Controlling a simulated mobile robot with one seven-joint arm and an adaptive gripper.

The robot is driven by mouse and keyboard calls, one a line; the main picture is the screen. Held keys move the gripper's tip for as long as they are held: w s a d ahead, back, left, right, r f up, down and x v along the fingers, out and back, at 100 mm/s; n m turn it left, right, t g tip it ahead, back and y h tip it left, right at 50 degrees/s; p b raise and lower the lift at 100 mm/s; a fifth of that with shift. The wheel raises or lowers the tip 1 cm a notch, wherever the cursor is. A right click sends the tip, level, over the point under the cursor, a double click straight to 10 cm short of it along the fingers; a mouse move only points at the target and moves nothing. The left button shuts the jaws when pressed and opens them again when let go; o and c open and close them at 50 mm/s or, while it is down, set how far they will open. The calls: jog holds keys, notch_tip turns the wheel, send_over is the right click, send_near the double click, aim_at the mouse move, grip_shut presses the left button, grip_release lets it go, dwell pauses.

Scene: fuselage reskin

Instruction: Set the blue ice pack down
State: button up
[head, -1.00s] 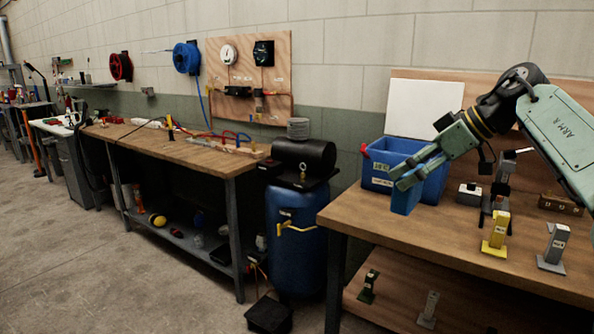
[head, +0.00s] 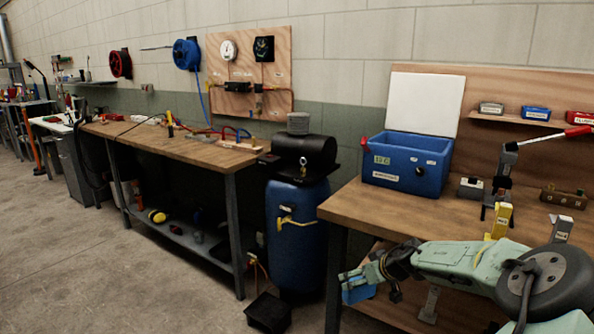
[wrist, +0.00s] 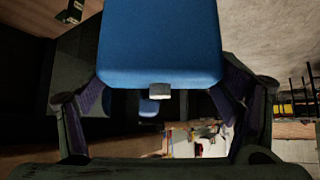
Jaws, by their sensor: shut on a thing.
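The blue ice pack (head: 357,290) is in my gripper (head: 362,280), low in front of the right-hand workbench's edge in the head view. In the wrist view the ice pack (wrist: 160,45) fills the upper middle, a smooth blue block with a small grey tab at its lower edge. The fingers of my gripper (wrist: 160,95) press on its two sides. The arm reaches in from the lower right. In the head view the gripper hides part of the ice pack. I see no surface touching the pack from below.
A blue cooler (head: 408,165) with its white lid open stands on the right-hand workbench (head: 375,208). Its lower shelf is partly hidden by my arm. A blue tank (head: 297,235) stands left of the bench, with a black box (head: 268,312) on the floor. The benchtop's front left is clear.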

jog(key=s+a+f+m+h, duration=0.1)
jog(key=s+a+f, duration=0.1)
jog(key=f, duration=0.3)
jog(key=s+a+f+m+h+b, duration=0.1)
jog(key=s+a+f, duration=0.1)
jog(key=f, duration=0.4)
jog(key=s+a+f+m, duration=0.1)
jog(key=s+a+f, duration=0.15)
jog(key=f, duration=0.25)
jog(key=s+a+f+m+t+h+b, duration=0.1)
jog(key=s+a+f+m+h, duration=0.1)
jog(key=s+a+f, duration=0.9)
jog(key=s+f, duration=0.1)
jog(key=s, duration=0.1)
jog(key=shift+s+a+f, duration=0.3)
jog(key=shift+w, duration=0.1)
